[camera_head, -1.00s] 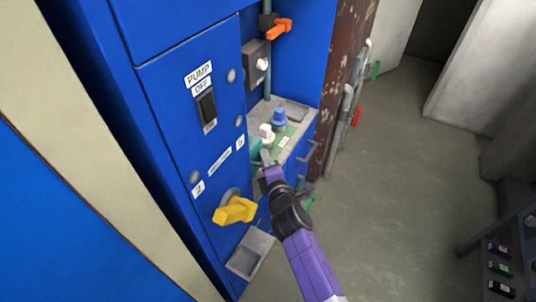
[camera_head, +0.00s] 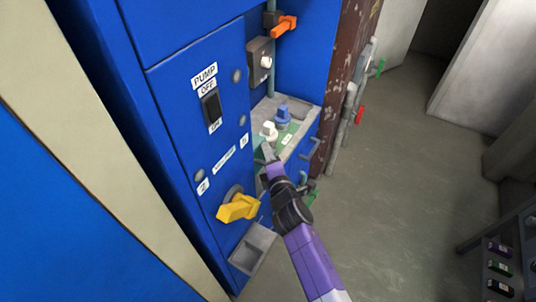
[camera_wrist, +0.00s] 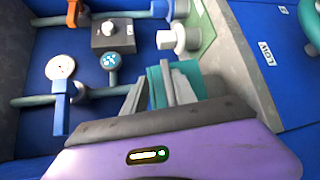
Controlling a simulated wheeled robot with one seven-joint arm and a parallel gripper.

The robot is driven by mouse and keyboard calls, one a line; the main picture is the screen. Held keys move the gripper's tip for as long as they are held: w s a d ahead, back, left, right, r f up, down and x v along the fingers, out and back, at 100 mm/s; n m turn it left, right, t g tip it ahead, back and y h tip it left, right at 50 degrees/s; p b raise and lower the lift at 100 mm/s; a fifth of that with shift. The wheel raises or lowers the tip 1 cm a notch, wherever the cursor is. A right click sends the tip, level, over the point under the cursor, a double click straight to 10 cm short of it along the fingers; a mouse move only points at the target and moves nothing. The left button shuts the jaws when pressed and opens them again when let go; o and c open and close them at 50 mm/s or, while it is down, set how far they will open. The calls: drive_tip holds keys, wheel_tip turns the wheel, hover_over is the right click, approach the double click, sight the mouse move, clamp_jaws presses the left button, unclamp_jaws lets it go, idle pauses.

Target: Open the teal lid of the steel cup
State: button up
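A teal part (camera_wrist: 196,79), which looks like the cup's lid, is right at my fingertips in the wrist view. My gripper (camera_wrist: 155,88) has its two grey fingers apart, with teal showing between them and to the right of them. I cannot tell whether the fingers touch it. In the head view my gripper (camera_head: 267,153) is at the front left of the recessed shelf, beside a white knob (camera_head: 269,130). The teal part is mostly hidden there, and I cannot make out the steel cup's body in either view.
A blue cabinet (camera_head: 165,90) carries a yellow handle (camera_head: 238,208) and a pump switch (camera_head: 211,106) left of my arm. A blue knob (camera_head: 283,114) stands on the shelf behind my gripper. A grey tray (camera_head: 252,250) juts out below.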

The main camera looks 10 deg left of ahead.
drive_tip(key=p+v, duration=0.4)
drive_tip(key=v, duration=0.3)
drive_tip(key=shift+s, duration=0.3)
drive_tip(key=shift+d, duration=0.1)
